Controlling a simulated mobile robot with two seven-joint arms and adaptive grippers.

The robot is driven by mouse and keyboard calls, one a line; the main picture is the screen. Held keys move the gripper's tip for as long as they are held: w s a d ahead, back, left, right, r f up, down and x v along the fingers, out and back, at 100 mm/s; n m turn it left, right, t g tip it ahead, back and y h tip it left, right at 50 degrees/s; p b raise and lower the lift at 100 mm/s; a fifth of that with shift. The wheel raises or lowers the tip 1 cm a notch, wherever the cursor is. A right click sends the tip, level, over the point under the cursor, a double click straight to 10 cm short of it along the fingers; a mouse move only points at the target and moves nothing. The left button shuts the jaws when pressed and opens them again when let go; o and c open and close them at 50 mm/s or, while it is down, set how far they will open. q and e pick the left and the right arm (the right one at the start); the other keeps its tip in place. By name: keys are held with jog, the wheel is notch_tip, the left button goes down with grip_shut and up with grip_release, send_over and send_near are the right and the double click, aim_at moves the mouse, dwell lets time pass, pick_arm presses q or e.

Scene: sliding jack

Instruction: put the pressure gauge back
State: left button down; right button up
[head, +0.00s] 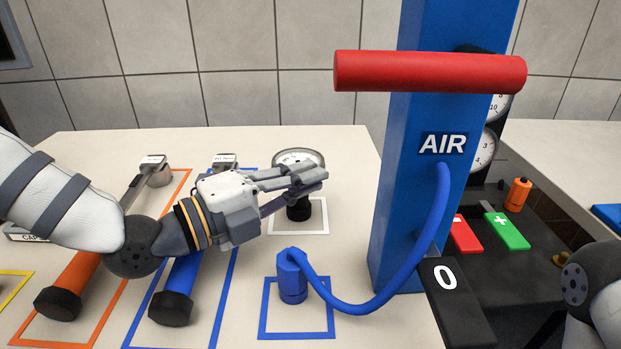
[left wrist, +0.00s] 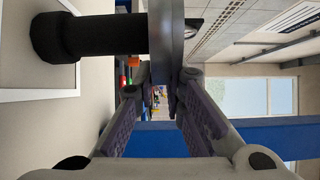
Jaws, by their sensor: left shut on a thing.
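The pressure gauge (head: 297,156) has a round white dial with a grey rim on a black stem (head: 299,211). It is upright at the white outlined square (head: 325,215) on the table. I cannot tell whether its base touches the table. My left gripper (head: 308,184) is shut on the gauge just below the dial, and its fingers hide part of it. In the left wrist view, the gauge's grey body (left wrist: 167,40) lies between the fingers (left wrist: 160,110), with the black stem pointing left. My right gripper is out of view.
An orange-handled tool (head: 75,280) and a blue-handled tool (head: 182,280) lie in matching outlines. A blue hose end (head: 291,278) stands in a blue square. The blue AIR column (head: 405,200) with a red bar (head: 430,72) rises right of the gauge.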

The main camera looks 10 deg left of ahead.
pick_arm(q)
jog(key=shift+s+a+r, duration=0.1)
jog(key=shift+s, duration=0.1)
jog(key=c, duration=2.1)
grip_release()
jog(key=o, duration=0.4)
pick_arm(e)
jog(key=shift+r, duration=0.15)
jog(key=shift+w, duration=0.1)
pick_arm(q)
jog(key=shift+w+r, duration=0.1)
jog(key=p+v, duration=0.3)
jog(key=v, duration=0.9)
jog(key=shift+r, duration=0.15)
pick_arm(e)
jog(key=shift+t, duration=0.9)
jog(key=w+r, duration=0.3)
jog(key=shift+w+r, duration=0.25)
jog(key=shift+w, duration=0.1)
